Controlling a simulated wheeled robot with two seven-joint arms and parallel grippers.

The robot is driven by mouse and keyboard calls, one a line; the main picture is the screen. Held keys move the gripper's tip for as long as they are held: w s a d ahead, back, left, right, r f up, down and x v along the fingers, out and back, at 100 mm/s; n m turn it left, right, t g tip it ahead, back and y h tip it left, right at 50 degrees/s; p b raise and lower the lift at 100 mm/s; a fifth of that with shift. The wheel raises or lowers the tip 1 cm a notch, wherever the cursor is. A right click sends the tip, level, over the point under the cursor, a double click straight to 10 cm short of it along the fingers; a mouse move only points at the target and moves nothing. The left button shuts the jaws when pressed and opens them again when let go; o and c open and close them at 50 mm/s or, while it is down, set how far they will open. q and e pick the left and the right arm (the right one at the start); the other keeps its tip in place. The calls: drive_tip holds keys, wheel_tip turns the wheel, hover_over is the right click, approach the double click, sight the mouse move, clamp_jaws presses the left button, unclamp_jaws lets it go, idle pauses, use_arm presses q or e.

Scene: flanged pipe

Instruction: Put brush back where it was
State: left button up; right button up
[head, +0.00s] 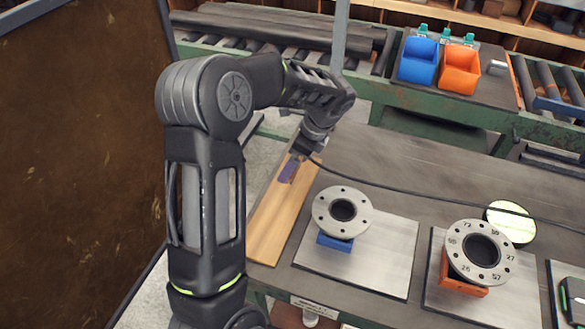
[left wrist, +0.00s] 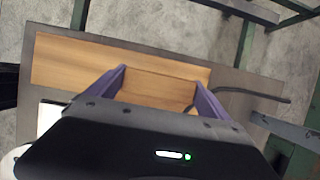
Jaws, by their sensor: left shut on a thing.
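My left gripper (head: 291,171), with purple fingers, is low over the wooden board (head: 270,232) at the left end of the table. In the left wrist view its fingers (left wrist: 158,88) are apart, shut on a wood-coloured piece (left wrist: 158,90) that spans the gap. This piece looks like the brush, but its colour blends with the board, so its outline is hard to make out. In the head view the fingers and wrist hide it. I cannot tell whether it touches the board. My right gripper is not in view.
Two flanged pipe pieces, one on a blue support (head: 335,243) and one on an orange support (head: 461,279), stand on metal plates right of the board. A black cable (head: 420,192) crosses the table. Blue (head: 418,60) and orange (head: 460,68) bins stand behind. The table's back middle is clear.

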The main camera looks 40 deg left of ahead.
use_arm(q)
drive_tip(key=shift+f+p, duration=0.35)
drive_tip(key=shift+f, duration=1.5)
drive_tip(key=shift+f, duration=0.1)
drive_tip(key=o, duration=0.9)
drive_tip(key=b+v, duration=0.1)
drive_tip(key=v, duration=1.1)
drive_tip(key=shift+b, duration=0.3)
